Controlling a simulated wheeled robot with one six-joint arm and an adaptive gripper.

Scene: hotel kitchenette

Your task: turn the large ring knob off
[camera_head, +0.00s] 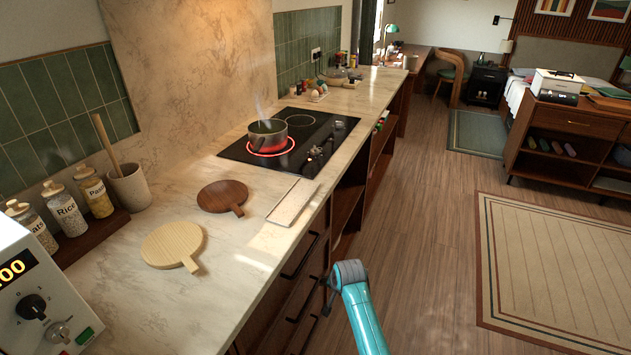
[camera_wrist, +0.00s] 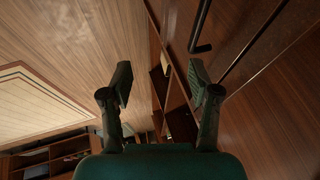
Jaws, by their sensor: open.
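The black glass cooktop (camera_head: 262,163) is set in the counter in the head view. A steaming pot (camera_head: 267,135) stands on its large ring (camera_head: 271,151), which glows red. Several small knobs (camera_head: 318,154) sit along the cooktop's front right part; I cannot tell which one belongs to the large ring, nor read their settings. My gripper (camera_wrist: 160,80) is open and empty in the wrist view, beside the wooden cabinet fronts and away from the knobs. The knobs do not show in the wrist view. In the head view only my teal arm shows, low in front of the counter.
A pale rectangular board (camera_head: 293,202), a dark round board (camera_head: 222,196) and a light round board (camera_head: 172,245) lie on the counter (camera_head: 228,262). Jars (camera_head: 66,212) and an appliance (camera_head: 40,300) stand at left. A dark drawer handle (camera_wrist: 200,30) is near my gripper. The floor (camera_head: 430,240) is clear.

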